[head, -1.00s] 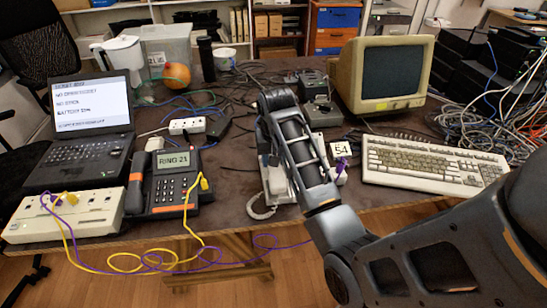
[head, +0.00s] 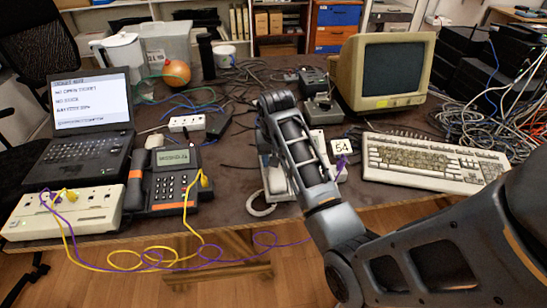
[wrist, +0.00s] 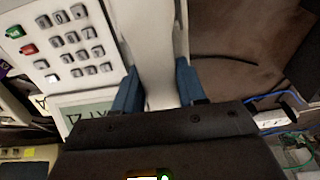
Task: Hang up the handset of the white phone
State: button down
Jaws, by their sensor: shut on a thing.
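The white phone (head: 322,149) stands on the dark table in the middle of the head view, mostly hidden behind my arm. In the wrist view, the white phone (wrist: 88,18) shows its grey keypad, a green and a red key and part of a display. Its white handset (wrist: 156,45) lies lengthwise beside the keypad. My gripper (wrist: 157,88) is shut on the handset, with a blue finger on each side. I cannot tell whether the handset touches its cradle. The white cord (head: 262,208) loops at the table's front edge.
A dark desk phone (head: 173,178), a laptop (head: 92,105) and a white box with sockets (head: 65,215) stand at left. Cables lie behind.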

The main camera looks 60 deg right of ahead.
jog(key=c, duration=0.6)
grip_release()
jog(key=shift+o, duration=0.2)
jog(key=shift+s+a+r, duration=0.15)
jog(key=shift+a+r, duration=0.1)
jog(key=shift+r, duration=1.05)
jog(key=shift+s+a+r, duration=0.15)
jog(key=shift+a+r, duration=0.05)
jog(key=shift+r, duration=1.05)
jog(key=shift+s+a+r, duration=0.15)
jog(key=shift+a+r, duration=0.1)
jog(key=shift+r, duration=1.05)
